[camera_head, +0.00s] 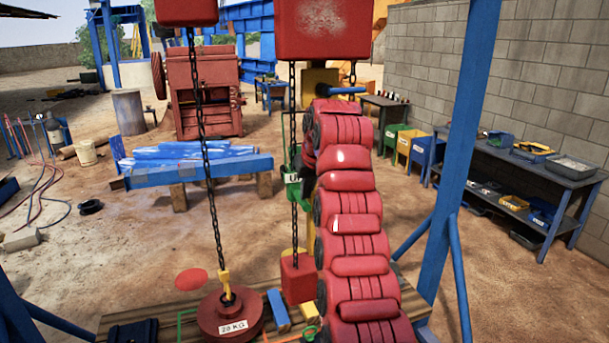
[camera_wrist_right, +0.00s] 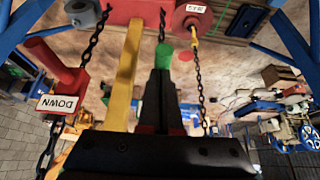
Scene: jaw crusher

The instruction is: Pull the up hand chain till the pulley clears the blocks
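The red round pulley (camera_head: 230,318), labelled 20 KG, hangs from a yellow hook (camera_head: 226,287) on the left chain (camera_head: 205,140), low over the plank bench (camera_head: 160,312); I cannot tell if it touches. A blue block (camera_head: 278,308) is beside it. The green up handle (camera_head: 293,190) sits on the hand chain (camera_head: 292,110). My right gripper (camera_wrist_right: 163,85) appears shut on this handle, whose green end (camera_wrist_right: 166,55) shows past the black fingers. My red arm hides most of that hand in the head view. The red DOWN handle (camera_wrist_right: 70,85) is beside it. My left gripper is out of view.
A red block (camera_head: 298,280) is at the chain's lower end. Red hoist housings (camera_head: 323,30) hang above. A blue post (camera_head: 460,150) stands right of my arm. A tool bench (camera_head: 555,175) lines the right wall. A yellow bar (camera_wrist_right: 125,75) passes close to my wrist.

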